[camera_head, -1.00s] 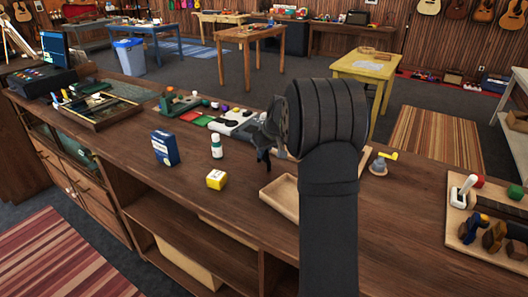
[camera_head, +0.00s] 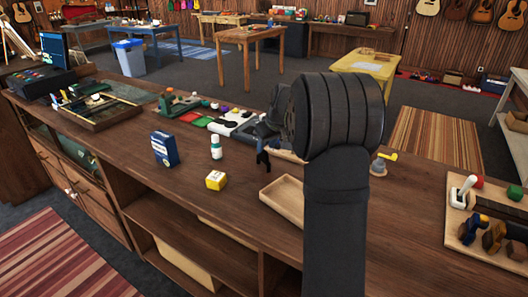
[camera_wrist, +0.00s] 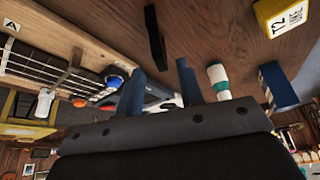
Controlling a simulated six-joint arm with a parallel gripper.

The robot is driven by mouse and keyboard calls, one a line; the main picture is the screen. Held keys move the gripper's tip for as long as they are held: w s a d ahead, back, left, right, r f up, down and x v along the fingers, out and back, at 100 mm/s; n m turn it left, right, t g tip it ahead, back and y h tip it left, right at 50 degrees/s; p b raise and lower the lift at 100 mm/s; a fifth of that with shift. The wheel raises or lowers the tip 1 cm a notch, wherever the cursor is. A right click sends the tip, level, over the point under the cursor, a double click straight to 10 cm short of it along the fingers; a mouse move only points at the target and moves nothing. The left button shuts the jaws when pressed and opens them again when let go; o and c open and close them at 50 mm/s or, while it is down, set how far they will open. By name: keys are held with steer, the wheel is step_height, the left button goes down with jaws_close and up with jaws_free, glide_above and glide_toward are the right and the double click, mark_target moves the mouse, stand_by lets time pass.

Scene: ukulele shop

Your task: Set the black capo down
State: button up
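The black capo (camera_head: 263,160) is on the brown wooden counter, behind the shallow wooden tray and right of the white bottle. It looks upright, though its exact contact is too small to tell. In the wrist view the capo (camera_wrist: 155,38) is a dark narrow strip just beyond the fingertips, over bare wood. My gripper (camera_wrist: 160,66) has its two blue-grey fingers spread, with nothing between them.
A tool board (camera_head: 455,236) is at right. Bare counter lies between the tray and the tool board.

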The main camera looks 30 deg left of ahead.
mark_target(264, 151)
steer(key=v, duration=0.7)
steer(key=shift+r, duration=0.2)
steer(key=shift+d, duration=0.1)
steer(key=x, duration=1.2)
steer(key=shift+s+f, duration=0.1)
step_height(264, 151, up, 2)
steer(key=shift+r, duration=1)
